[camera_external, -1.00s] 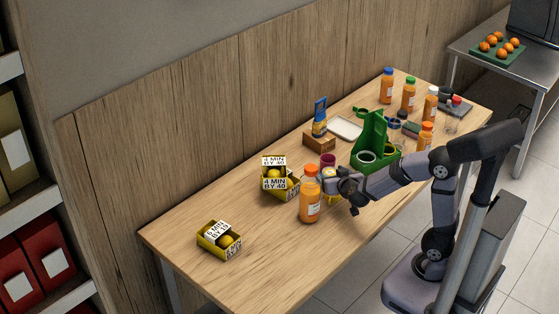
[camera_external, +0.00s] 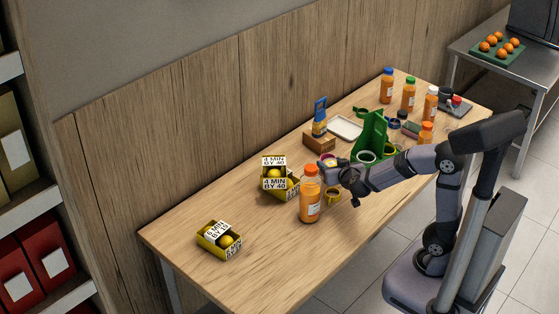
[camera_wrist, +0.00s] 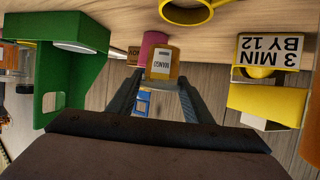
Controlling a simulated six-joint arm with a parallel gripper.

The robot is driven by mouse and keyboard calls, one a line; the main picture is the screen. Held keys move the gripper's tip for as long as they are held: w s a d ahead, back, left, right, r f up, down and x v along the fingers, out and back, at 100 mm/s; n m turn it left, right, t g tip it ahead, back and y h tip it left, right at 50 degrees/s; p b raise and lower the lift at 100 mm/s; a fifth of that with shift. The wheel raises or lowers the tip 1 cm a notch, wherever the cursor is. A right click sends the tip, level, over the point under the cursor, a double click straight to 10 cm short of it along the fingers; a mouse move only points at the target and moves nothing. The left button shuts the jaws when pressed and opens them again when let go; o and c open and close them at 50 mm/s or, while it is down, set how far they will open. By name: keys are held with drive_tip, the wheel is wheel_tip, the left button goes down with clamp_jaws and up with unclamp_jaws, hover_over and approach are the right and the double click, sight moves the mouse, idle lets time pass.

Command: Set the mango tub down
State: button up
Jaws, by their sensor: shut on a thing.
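The mango tub (camera_wrist: 160,64) is yellow-orange with a white label reading MANGO. In the wrist view, which looks upside down, it sits between the fingertips of my gripper (camera_wrist: 160,82). My gripper is shut on it. In the external view my gripper (camera_external: 330,173) is over the middle of the table, behind and right of the big orange bottle, and the tub (camera_external: 328,161) shows only as a small patch at the fingers. A pink tub (camera_wrist: 152,42) shows right behind it in the wrist view; I cannot tell whether they touch.
The orange bottle (camera_external: 310,196) stands close to my gripper, with a yellow cup (camera_external: 333,196) beside it. A green stand (camera_external: 374,133) is to the right. The table front left is clear.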

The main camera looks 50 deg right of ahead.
sight(330, 162)
wheel_tip(330, 162, up, 6)
drive_tip(key=p, duration=0.2)
drive_tip(key=shift+r+p, duration=0.1)
drive_tip(key=shift+p, duration=0.25)
drive_tip(key=shift+w+r, duration=0.2)
drive_tip(key=shift+w, duration=0.1)
drive_tip(key=w+r+n+t+y+p, duration=0.3)
drive_tip(key=w+p, duration=0.5)
drive_tip(key=w, duration=0.8)
drive_tip(key=shift+n+g+y, duration=0.5)
drive_tip(key=shift+n+y, duration=0.2)
drive_tip(key=shift+y, duration=0.2)
drive_tip(key=shift+w+d+f+b, duration=0.5)
drive_tip(key=shift+w+f+b, duration=0.25)
drive_tip(key=shift+f, duration=1.45)
drive_tip(key=shift+w+d+f+b, duration=0.6)
drive_tip(key=shift+w+f, duration=0.1)
drive_tip(key=shift+f, duration=1.45)
drive_tip(key=shift+w+d+f+b, duration=0.45)
drive_tip(key=shift+w+f+b, duration=0.3)
drive_tip(key=shift+f, duration=1.45)
drive_tip(key=shift+f, duration=0.1)
